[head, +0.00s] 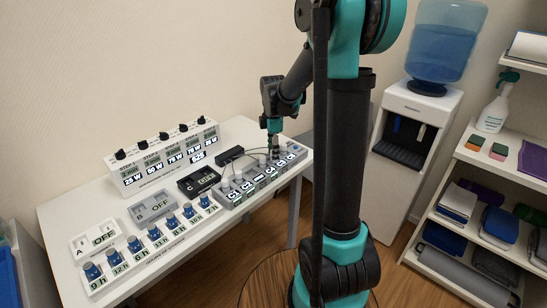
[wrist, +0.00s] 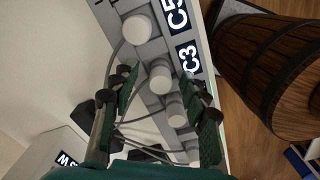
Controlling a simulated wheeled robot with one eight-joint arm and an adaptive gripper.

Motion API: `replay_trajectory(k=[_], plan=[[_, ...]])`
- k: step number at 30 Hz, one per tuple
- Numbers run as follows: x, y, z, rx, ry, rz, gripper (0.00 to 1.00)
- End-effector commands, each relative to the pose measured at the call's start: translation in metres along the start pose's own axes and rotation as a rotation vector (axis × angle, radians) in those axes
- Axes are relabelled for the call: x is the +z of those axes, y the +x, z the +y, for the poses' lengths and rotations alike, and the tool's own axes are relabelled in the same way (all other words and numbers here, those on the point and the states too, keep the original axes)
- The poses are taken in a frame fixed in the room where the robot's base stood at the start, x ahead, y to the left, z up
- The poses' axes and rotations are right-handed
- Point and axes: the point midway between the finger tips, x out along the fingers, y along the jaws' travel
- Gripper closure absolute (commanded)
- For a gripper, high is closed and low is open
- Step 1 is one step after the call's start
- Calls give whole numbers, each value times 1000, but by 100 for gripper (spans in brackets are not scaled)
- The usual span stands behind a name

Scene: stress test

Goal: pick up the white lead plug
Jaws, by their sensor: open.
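Several round white plugs with grey leads stand in a row on a grey labelled block (head: 232,202). In the wrist view one white plug (wrist: 159,77) lies between my open fingers, beside the label C3. Another white plug (wrist: 138,28) stands beyond the fingertips, near the label C5. Further white plugs (wrist: 176,111) show nearer the palm, between the fingers. My gripper (wrist: 163,88) is open; it also shows in the head view (head: 275,153), above the right part of the block. I cannot tell whether the fingers touch any plug. My gripper hides some plugs in the head view.
The white table (head: 62,213) also holds a display box (head: 165,165), switch boxes marked A (head: 95,238), B (head: 153,207) and C (head: 199,180), and a row of blue knobs (head: 134,243). A wooden barrel (wrist: 270,70) stands beside the table. A water dispenser (head: 414,125) and shelves (head: 480,200) are right.

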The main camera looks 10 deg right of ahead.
Motion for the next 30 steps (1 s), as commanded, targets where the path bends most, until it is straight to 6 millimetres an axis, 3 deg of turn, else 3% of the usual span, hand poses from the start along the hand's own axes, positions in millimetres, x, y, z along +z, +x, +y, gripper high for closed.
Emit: replay_trajectory(k=[4, 15, 25, 30], plan=[[0, 0, 0, 0, 0, 0, 55], [0, 0, 0, 0, 0, 0, 100], [0, -2, 0, 0, 0, 0, 100], [0, -14, 0, 0, 0, 0, 100]])
